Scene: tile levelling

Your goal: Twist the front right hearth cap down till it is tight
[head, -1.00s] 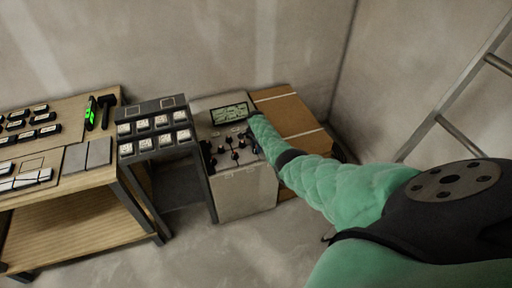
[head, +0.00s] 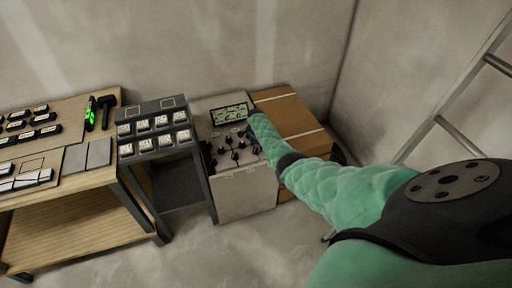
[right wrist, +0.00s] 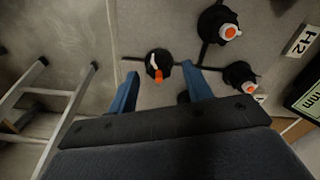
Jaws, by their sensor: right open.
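The hearth panel (head: 228,177) is a pale box top with several black caps and a lit display. My right gripper (right wrist: 162,88) is open, its two blue fingers spread. A black cap with a white and orange mark (right wrist: 158,66) shows just beyond and between the fingertips in the right wrist view; it appears to be the front right one. I cannot tell whether the fingers reach around it. Two other caps with orange and white tops, one farther out (right wrist: 228,32) and one nearer (right wrist: 240,75), lie to its right. My left gripper is not in view.
A display (head: 229,113) stands at the panel's back. A cardboard box (head: 287,115) is right of the hearth. A rack of small blocks (head: 155,160) and a wooden bench (head: 75,215) stand left. A ladder (head: 440,120) leans at right.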

